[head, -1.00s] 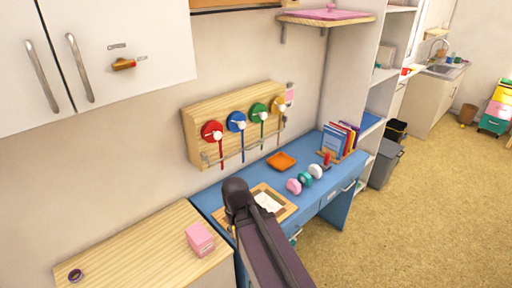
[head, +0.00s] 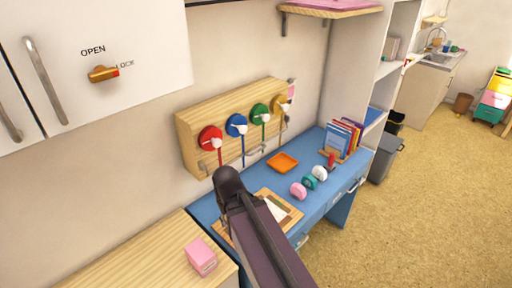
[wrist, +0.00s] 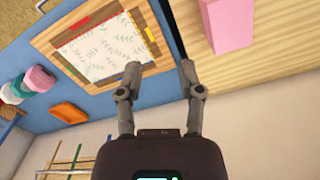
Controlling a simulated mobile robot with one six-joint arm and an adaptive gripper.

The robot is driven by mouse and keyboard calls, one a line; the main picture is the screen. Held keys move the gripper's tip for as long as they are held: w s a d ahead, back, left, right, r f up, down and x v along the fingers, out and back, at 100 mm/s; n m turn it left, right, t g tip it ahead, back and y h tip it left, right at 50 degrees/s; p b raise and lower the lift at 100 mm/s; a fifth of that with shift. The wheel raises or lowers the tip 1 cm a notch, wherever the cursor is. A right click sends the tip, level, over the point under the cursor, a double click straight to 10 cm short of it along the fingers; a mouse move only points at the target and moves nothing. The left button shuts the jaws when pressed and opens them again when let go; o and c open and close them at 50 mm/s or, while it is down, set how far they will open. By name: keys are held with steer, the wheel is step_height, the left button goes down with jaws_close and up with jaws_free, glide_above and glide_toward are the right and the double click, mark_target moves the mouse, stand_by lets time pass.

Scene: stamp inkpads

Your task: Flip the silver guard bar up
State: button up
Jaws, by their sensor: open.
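A wooden wall board (head: 187,130) holds red, blue, green and yellow round stamps with hanging handles. A thin silver bar (head: 208,166) runs low across the front of the board, in front of the handles; it looks lowered. In the wrist view, thin coloured handles and a pale crossing bar (wrist: 62,171) show at the bottom left, partly cut off. My gripper (wrist: 159,75) is open and empty, its two fingers apart above the blue desk's edge and wooden tray. In the head view my arm hides the fingers, which are well apart from the bar.
The blue desk (head: 320,200) holds a wooden tray with patterned paper (wrist: 100,50), an orange dish (head: 282,162), several coloured stampers and a book rack. A pink box (head: 201,257) stands on the left counter. A white cabinet (head: 90,60) hangs upper left.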

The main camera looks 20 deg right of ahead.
steer(key=shift+w, duration=0.35)
steer(key=shift+w, duration=0.1)
steer(key=w+d+f+m+t+y+b, duration=0.2)
steer(key=w+d+m+t+y+b, duration=0.25)
steer(key=w+d+y+b, duration=0.55)
steer(key=w+d+r+m+t+b, duration=0.1)
steer(key=w+d+r+m+t, duration=0.1)
steer(key=d, duration=0.9)
steer(key=w+d+r+m+t+y+b, duration=0.1)
steer(key=w+d+r+m+t, duration=0.2)
steer(key=d, duration=0.8)
steer(key=w+r+t, duration=0.1)
steer(key=t, duration=0.1)
steer(key=shift+t+b, duration=0.3)
steer(key=shift+t, duration=0.05)
